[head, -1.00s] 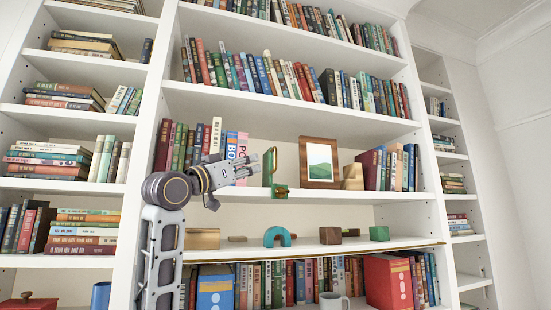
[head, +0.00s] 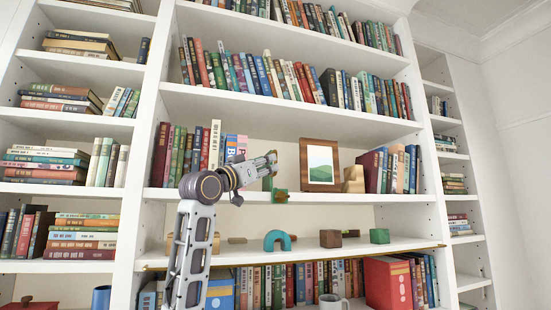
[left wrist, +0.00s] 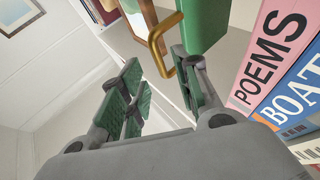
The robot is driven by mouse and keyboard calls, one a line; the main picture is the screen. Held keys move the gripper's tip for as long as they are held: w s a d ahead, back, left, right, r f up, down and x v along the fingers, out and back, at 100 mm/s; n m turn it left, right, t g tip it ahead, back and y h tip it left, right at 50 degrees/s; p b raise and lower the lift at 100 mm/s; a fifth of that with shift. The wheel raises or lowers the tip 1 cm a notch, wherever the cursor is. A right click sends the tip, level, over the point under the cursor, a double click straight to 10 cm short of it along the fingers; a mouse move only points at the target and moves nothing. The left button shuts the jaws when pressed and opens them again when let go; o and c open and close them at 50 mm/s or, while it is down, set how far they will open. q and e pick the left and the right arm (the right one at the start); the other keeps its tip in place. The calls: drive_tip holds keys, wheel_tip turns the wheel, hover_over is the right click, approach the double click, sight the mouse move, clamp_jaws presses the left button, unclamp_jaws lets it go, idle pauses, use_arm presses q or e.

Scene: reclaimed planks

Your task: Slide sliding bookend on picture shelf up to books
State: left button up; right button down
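The green bookend (head: 279,196) stands on the picture shelf (head: 330,197), right of the row of books (head: 190,148) with a gap between. My left gripper (head: 273,160) is in front of its upper part and hides much of it. In the left wrist view the green upright (left wrist: 206,25) and its brass handle (left wrist: 157,45) are close beyond the fingers. My left gripper (left wrist: 160,78) is open there, its green-padded fingers apart, with the handle near the gap. Whether it touches is unclear. The pink POEMS book (left wrist: 268,50) and blue BOATS book (left wrist: 295,98) are at right. My right gripper is out of view.
A framed picture (head: 320,165) and a wooden block (head: 354,179) stand right of the bookend, before more books (head: 390,168). The shelf above (head: 290,110) overhangs the arm. A teal arch (head: 279,240) and small blocks (head: 331,238) sit on the shelf below.

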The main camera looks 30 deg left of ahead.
use_arm(q)
drive_tip(key=shift+p+x, duration=1.05)
drive_tip(key=shift+x, duration=1.8)
clamp_jaws()
